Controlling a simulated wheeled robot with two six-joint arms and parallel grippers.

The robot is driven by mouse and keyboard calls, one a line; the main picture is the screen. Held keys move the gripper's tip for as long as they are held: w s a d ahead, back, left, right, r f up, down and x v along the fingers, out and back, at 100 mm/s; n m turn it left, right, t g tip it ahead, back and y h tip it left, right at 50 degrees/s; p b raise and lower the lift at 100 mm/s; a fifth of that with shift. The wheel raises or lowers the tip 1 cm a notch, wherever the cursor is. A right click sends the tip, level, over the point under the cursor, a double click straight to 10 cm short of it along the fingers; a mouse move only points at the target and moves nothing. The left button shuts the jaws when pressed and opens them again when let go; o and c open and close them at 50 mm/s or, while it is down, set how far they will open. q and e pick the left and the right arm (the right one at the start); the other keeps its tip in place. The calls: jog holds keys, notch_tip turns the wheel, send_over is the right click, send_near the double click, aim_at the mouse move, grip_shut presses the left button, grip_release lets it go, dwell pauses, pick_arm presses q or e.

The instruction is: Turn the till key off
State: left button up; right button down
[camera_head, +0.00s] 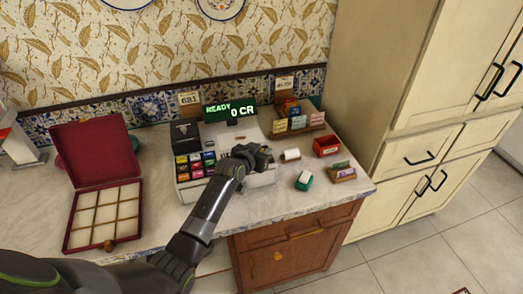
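The till (262,180) is a pale machine on the counter in the middle of the head view, with rows of coloured keys (195,165) on its left part. Its green-lit display (230,111) reads "READY 0 CR". My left gripper (262,156) is over the right part of the till, and my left arm crosses the till's front. The till key cannot be made out; the gripper covers that part of the till. Whether the fingers are open or shut is too small to tell. My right gripper is not in view.
An open dark red box (104,243) with empty compartments stands to the left. To the right are a card rack (298,125), a white roll (291,155), a green-and-white block (304,181) and a red tray (327,147). The counter's front right is mostly clear.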

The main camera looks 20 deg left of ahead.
pick_arm(q)
grip_shut()
dwell(0.4)
